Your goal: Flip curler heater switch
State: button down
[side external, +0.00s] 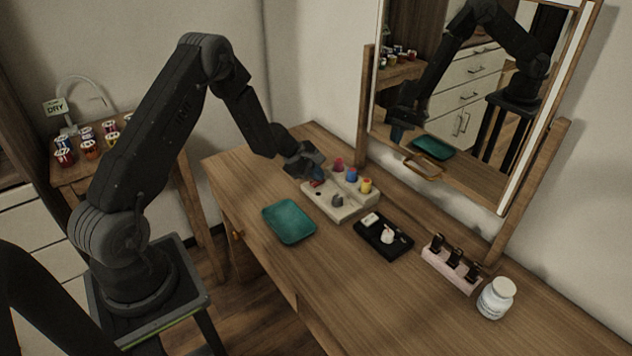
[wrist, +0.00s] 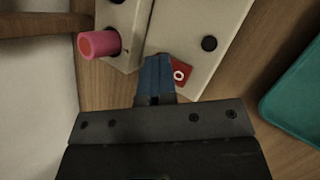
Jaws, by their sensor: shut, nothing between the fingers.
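The curler heater (side external: 322,203) is a pale beige block on the wooden table, with pink, blue and yellow curlers standing along its back. Its red switch (wrist: 182,73) bears a white ring mark in the wrist view; a bit of the switch also shows in the side view, under my gripper (side external: 315,177). In the wrist view my gripper (wrist: 156,64) has its blue fingers together with nothing between them. The fingers are over the heater, just left of the switch and partly covering it. I cannot tell whether they touch it. The pink curler (wrist: 98,43) stands to their left.
A teal tray (side external: 289,222) lies left of the heater. A black tray (side external: 383,236) with small white pieces, a pink rack (side external: 451,271) with black clips and a white jar (side external: 496,298) are to the right. A framed mirror (side external: 470,105) stands behind. The table front is clear.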

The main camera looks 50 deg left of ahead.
jog(key=shift+w+r, duration=0.2)
jog(key=shift+r, duration=1.1)
jog(key=shift+w+r, duration=0.2)
jog(key=shift+r, duration=1.05)
